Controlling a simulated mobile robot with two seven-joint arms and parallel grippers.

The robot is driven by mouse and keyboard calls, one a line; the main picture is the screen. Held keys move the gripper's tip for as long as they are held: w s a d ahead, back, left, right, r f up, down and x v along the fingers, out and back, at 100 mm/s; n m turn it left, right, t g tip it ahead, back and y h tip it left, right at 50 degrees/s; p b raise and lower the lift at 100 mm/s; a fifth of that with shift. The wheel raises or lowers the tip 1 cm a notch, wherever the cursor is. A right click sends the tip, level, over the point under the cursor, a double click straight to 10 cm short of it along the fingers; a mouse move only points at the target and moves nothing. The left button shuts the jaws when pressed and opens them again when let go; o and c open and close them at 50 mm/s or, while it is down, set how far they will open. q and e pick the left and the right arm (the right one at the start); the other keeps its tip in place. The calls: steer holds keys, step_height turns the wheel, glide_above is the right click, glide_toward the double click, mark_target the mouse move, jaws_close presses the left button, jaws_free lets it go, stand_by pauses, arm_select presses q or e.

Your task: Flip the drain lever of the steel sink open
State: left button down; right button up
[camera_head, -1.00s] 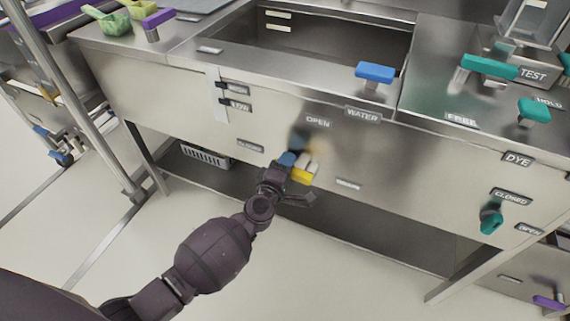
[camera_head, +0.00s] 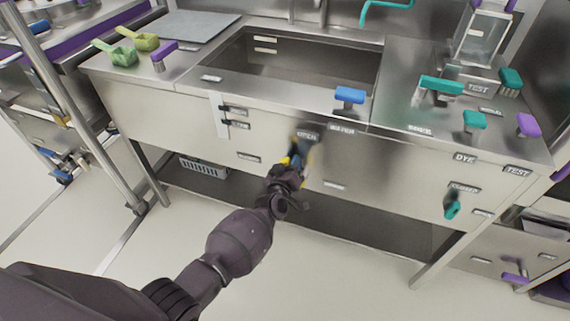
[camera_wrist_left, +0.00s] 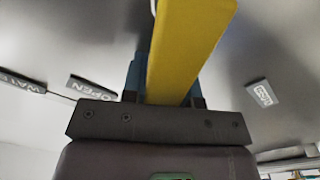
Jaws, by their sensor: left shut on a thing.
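The steel sink (camera_head: 125,108) has a drain lever with a yellow handle (camera_head: 287,161) on its front panel, just below the OPEN label (camera_head: 307,136). My left gripper (camera_head: 290,166) is at this lever and shut on it, hiding most of it. In the left wrist view the yellow handle (camera_wrist_left: 190,45) runs up between the dark blue fingers, and the OPEN label (camera_wrist_left: 92,89) is to its left. The lever's exact angle is hard to tell in the head view. My right gripper is not in view.
A blue lever (camera_head: 349,95) stands on the sink's front rim. Teal levers (camera_head: 440,85) and a purple one (camera_head: 528,124) are on the counter to the right. Green scoops (camera_head: 118,52) lie at the left end. A grey basket (camera_head: 203,167) is on the lower shelf.

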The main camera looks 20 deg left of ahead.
mark_target(306, 157)
arm_select(q)
steer(key=d+m, duration=0.1)
steer(key=d+r+m+p, duration=0.1)
steer(key=m, duration=0.1)
steer(key=shift+s+d+m+p, duration=0.1)
steer(key=shift+d+m+p, duration=0.3)
steer(key=shift+m, duration=0.7)
steer(key=shift+d+m, duration=0.35)
steer(key=shift+m, duration=0.15)
steer(key=shift+f, duration=0.1)
steer(key=c, duration=0.9)
jaws_free()
